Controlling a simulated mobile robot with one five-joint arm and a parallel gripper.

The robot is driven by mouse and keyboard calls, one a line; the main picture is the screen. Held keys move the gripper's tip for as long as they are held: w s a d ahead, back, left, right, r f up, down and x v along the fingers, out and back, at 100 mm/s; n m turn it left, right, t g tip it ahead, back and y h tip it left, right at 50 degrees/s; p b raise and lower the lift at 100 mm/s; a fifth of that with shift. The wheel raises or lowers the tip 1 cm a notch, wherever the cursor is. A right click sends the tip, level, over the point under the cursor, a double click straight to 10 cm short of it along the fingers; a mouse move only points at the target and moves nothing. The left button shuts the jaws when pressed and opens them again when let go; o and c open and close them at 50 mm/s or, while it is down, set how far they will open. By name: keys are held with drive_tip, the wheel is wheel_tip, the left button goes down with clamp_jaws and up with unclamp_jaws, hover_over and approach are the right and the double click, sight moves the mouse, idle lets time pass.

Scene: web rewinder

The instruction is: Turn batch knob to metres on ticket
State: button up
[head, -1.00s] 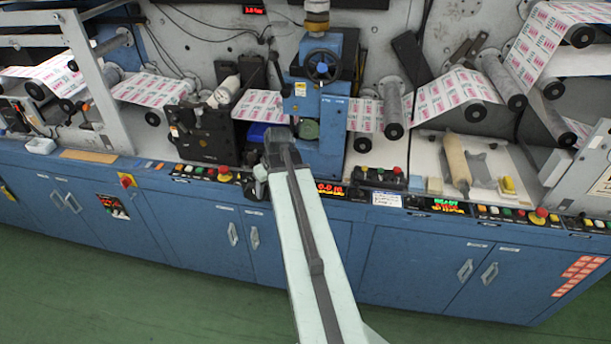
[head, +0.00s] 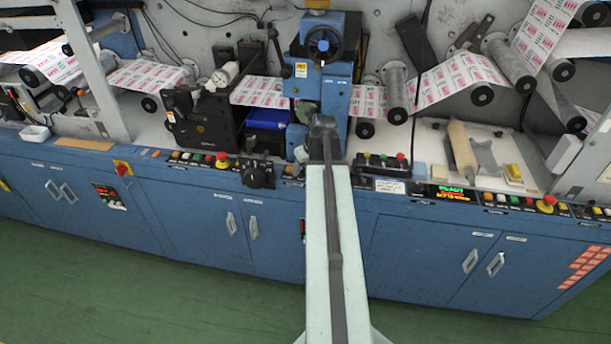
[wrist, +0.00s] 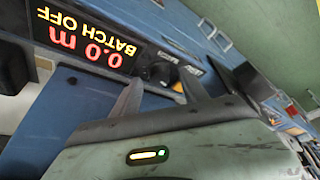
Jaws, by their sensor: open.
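A display reading "0.0 m BATCH OFF" (wrist: 90,42) shows upside down in the wrist view, lit red and yellow. A dark knob-like part (wrist: 160,72) sits beside it on the blue panel, beyond the fingertips. I cannot tell if both are the same knob. A white card with writing (head: 390,186), possibly the ticket, lies on the strip right of my arm; its text is unreadable. My gripper (wrist: 158,92) is open and empty; the arm hides the display in the head view.
A button box (head: 382,162) stands right of my arm. The blue press column (head: 320,65) rises behind my arm. The green floor in front is clear.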

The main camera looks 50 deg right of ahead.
drive_tip(key=shift+w+f, duration=0.1)
drive_tip(key=shift+f, duration=0.15)
clamp_jaws()
drive_tip(key=shift+d, duration=0.1)
drive_tip(key=shift+m, duration=0.3)
drive_tip(key=shift+a+m, duration=0.2)
drive_tip(key=shift+m, duration=0.1)
drive_tip(key=shift+w+a+m+g+h, duration=0.15)
drive_tip(key=shift+m+h, duration=0.3)
drive_tip(key=shift+m, duration=0.7)
drive_tip(key=shift+s+d+m+g+h, duration=0.1)
drive_tip(key=shift+m+g+h, duration=0.25)
drive_tip(key=shift+m, duration=0.8)
drive_tip(key=shift+a, duration=0.1)
